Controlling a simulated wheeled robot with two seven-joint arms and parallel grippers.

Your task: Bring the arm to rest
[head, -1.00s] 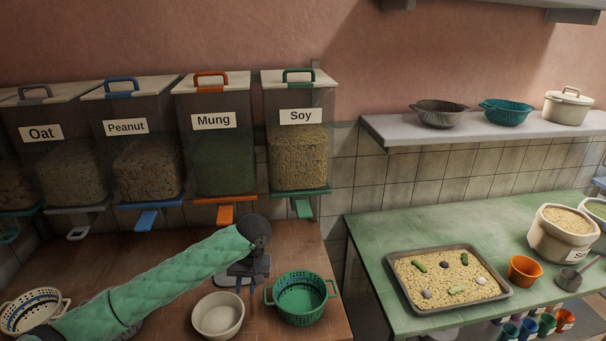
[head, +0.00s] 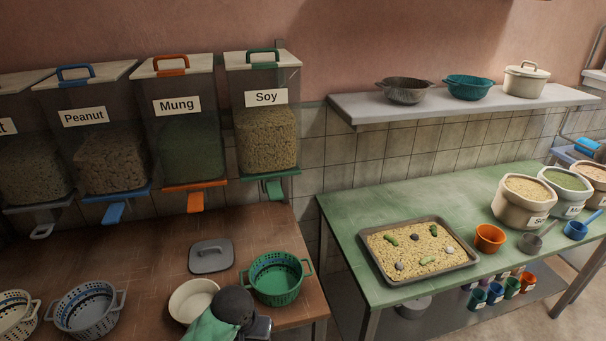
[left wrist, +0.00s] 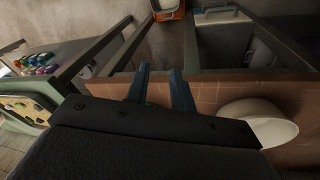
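My left arm, in a teal sleeve, shows only at the bottom of the head view. Its dark wrist and part of the left gripper (head: 262,326) are at the counter's front edge, just below the cream bowl (head: 194,300) and the green colander (head: 277,279). In the left wrist view the two fingers of the left gripper (left wrist: 160,74) stand apart with nothing between them. The cream bowl shows there to the right (left wrist: 262,122), clear of the fingers. My right gripper is in neither view.
A grey lid (head: 211,256) lies on the brown counter (head: 145,262) behind the bowl. A grey colander (head: 86,309) stands to the left. Dispensers, including Soy (head: 265,140), hang above. The green table (head: 345,215) at right bears a bean tray (head: 390,279) and an orange cup (head: 489,238).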

